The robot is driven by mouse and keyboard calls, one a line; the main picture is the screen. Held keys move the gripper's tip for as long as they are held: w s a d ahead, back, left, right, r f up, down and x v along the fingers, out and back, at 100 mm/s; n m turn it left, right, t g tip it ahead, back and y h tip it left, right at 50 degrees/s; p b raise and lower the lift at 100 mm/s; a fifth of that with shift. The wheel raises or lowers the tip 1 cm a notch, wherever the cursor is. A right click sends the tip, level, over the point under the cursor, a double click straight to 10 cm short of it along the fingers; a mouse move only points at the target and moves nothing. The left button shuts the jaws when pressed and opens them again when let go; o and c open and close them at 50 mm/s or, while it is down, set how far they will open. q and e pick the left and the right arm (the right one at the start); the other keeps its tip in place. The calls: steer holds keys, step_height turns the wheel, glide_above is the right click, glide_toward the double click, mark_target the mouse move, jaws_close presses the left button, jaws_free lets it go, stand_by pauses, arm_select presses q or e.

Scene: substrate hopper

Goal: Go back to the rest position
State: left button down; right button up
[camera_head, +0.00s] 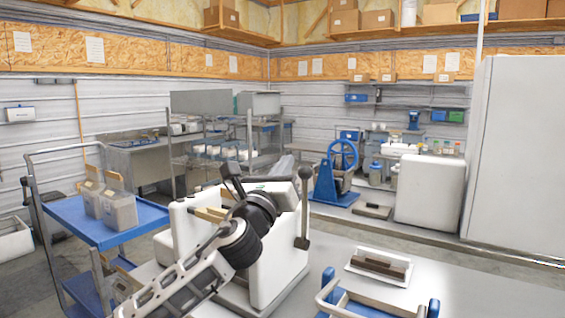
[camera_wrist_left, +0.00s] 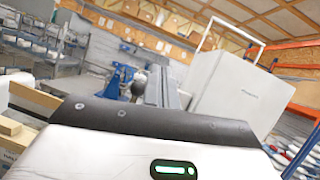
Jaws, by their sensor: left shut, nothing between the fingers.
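My left arm comes in from the lower left of the head view, in front of a white box-like hopper (camera_head: 275,262). My left gripper (camera_head: 285,163) is raised above the hopper's top and points away, towards the back of the room. In the left wrist view its fingers (camera_wrist_left: 161,86) are together with nothing between them. The white gripper body with a green light fills the bottom of that view. My right gripper is not in view. The forearm and wrist hide part of the hopper.
A blue cart (camera_head: 90,222) with bins stands at the left. A dark lever (camera_head: 304,208) stands beside the gripper. Open floor shows behind the table.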

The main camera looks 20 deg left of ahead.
arm_select(q)
steer(key=shift+s+r, duration=0.15)
steer(key=shift+s, duration=0.05)
stand_by(0.4)
steer(key=s+d+f+n+g+h, duration=0.1)
steer(key=s+d+f+n+g, duration=0.3)
steer(key=f, duration=0.7)
steer(key=s+f+n+g, duration=0.1)
steer(key=s+f+n, duration=0.2)
steer(key=f+n, duration=0.6)
steer(key=s+d+f+n+g+h, duration=0.1)
steer(key=s+f+n+g, duration=0.15)
steer(key=f, duration=1.05)
steer(key=s+f+n+g, duration=0.2)
steer(key=s+f+n, duration=0.6)
steer(key=s, duration=0.3)
steer(key=s+d+f+n+g, duration=0.1)
steer(key=s+f+n+g, duration=0.2)
steer(key=s+f+n, duration=0.5)
steer(key=s+f, duration=0.1)
steer(key=s, duration=0.3)
steer(key=shift+s+f+y, duration=0.15)
steer(key=shift+s+y, duration=0.05)
steer(key=shift+y, duration=0.1)
